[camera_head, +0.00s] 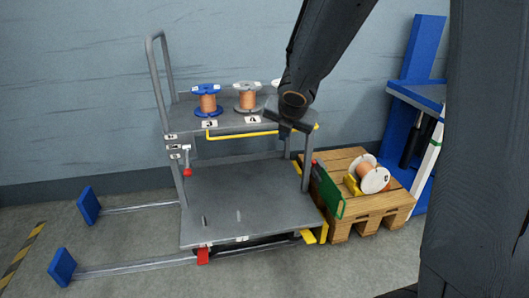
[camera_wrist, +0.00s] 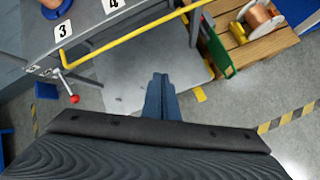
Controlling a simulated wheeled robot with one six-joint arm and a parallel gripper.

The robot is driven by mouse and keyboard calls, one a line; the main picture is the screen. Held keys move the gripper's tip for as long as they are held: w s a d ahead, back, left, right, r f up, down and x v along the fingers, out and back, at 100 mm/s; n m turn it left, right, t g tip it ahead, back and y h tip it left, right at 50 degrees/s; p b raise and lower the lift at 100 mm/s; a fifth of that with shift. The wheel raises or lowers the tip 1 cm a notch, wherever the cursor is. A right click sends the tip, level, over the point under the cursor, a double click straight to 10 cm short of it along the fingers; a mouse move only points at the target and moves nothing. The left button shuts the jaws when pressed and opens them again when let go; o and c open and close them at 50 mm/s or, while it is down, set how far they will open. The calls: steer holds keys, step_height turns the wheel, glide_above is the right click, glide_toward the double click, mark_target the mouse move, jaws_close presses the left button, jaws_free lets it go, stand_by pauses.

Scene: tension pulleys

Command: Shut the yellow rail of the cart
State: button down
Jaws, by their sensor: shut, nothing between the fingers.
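The grey cart (camera_head: 240,220) has an upper shelf and a lower deck. Its yellow rail (camera_head: 240,134) runs along the front of the upper shelf, at about the shelf edge's height. In the wrist view the rail (camera_wrist: 125,36) crosses the upper part as a bent bar, standing out from the numbered shelf edge. My gripper (camera_head: 285,134) is at the right part of the upper shelf's front and hides part of the rail. In the wrist view my gripper (camera_wrist: 161,82) is shut, empty, and pointed past the rail toward the deck; contact with the rail cannot be told.
Spools (camera_head: 207,102) stand on the upper shelf. A red-knobbed lever (camera_head: 187,170) is at the cart's left post. A wooden pallet (camera_head: 368,200) with a spool and a green plate (camera_head: 327,193) are at the right. Blue-ended floor rails (camera_head: 130,268) lie left. The deck is mostly clear.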

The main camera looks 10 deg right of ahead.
steer(key=w+a+f+n+y+b, duration=0.1)
steer(key=w+a+f+n+b, duration=0.1)
steer(key=w+f+n+b, duration=0.7)
steer(key=w+p, duration=0.1)
steer(key=w+m+p, duration=0.1)
steer(key=w+p, duration=0.1)
steer(key=w+m+p, duration=0.1)
steer(key=w, duration=0.1)
steer(key=shift+a+r+t, duration=0.15)
steer(key=shift+r+t, duration=0.15)
steer(key=shift+t, duration=0.1)
steer(key=shift+w, duration=0.1)
steer(key=shift+r+p, duration=0.3)
steer(key=shift+p, duration=1.25)
steer(key=shift+g+p, duration=0.3)
steer(key=shift+p, duration=0.35)
